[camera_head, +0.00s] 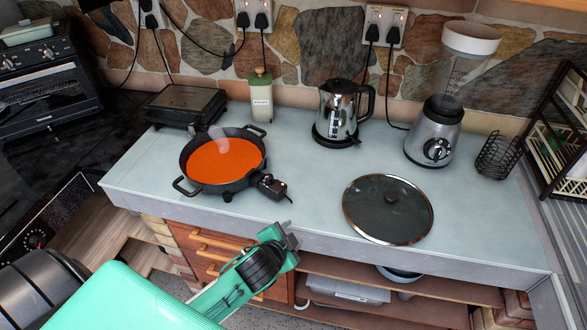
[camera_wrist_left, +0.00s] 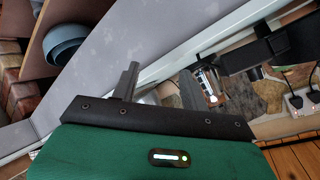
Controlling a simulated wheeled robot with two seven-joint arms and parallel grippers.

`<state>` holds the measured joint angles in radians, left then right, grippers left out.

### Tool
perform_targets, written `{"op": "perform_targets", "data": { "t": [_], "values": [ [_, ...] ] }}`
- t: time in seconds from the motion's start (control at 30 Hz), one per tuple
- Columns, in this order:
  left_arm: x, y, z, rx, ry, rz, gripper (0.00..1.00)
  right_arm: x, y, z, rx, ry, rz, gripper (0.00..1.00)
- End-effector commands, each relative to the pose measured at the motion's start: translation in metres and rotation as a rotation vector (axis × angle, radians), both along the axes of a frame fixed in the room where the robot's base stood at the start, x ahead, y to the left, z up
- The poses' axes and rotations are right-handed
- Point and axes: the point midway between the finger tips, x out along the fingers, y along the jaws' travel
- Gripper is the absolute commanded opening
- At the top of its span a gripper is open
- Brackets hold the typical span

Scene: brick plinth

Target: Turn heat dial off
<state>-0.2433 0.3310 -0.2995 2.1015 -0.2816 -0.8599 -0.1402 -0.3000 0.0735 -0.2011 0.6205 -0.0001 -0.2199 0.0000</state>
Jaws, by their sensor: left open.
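An electric skillet (camera_head: 222,165) with an orange-filled round pan stands on the left part of the worktop. A small black control box (camera_head: 272,187) is attached at its front right side; I take this to carry the heat dial, but its setting is too small to read. My left gripper (camera_head: 289,236) is in front of the worktop's front edge, below and slightly right of the control box and apart from it. In the left wrist view its two fingers (camera_wrist_left: 158,86) are spread with nothing between them. My right gripper is not in view.
A glass lid (camera_head: 388,209) lies right of the skillet. A wire basket (camera_head: 496,154) is far right. The worktop's front edge (camera_head: 330,238) and wooden drawers (camera_head: 215,252) lie close to my left gripper.

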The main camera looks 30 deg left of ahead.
Motion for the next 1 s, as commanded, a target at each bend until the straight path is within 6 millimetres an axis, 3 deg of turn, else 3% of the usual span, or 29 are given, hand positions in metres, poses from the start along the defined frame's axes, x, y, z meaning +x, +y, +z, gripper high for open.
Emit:
{"op": "perform_targets", "data": {
  "t": [0.03,0.1,0.23,0.4,0.5,0.63,0.77,0.87,1.0],
  "values": [
    [0.020,-0.003,0.025,0.062,-0.096,-0.061,0.45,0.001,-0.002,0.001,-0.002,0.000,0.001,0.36],
    [0.044,-0.010,0.058,0.152,-0.232,-0.152,0.45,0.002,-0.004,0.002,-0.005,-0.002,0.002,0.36],
    [0.081,-0.031,0.121,0.363,-0.505,-0.355,0.45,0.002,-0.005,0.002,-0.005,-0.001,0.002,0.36],
    [0.102,-0.065,0.189,0.693,-0.845,-0.660,0.45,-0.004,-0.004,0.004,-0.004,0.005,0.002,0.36],
    [0.103,-0.080,0.212,0.898,-1.011,-0.852,0.45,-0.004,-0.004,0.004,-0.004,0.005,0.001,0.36],
    [0.098,-0.087,0.223,1.172,-1.174,-1.119,0.45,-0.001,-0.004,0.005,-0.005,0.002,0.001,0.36],
    [0.093,-0.071,0.218,1.442,-1.266,-1.412,0.45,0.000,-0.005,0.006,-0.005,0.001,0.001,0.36],
    [0.092,-0.041,0.209,1.635,-1.271,-1.654,0.45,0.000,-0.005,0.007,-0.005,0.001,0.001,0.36],
    [0.091,0.028,0.198,1.855,-1.171,-2.019,0.45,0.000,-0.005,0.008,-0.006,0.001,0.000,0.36]
  ]
}}
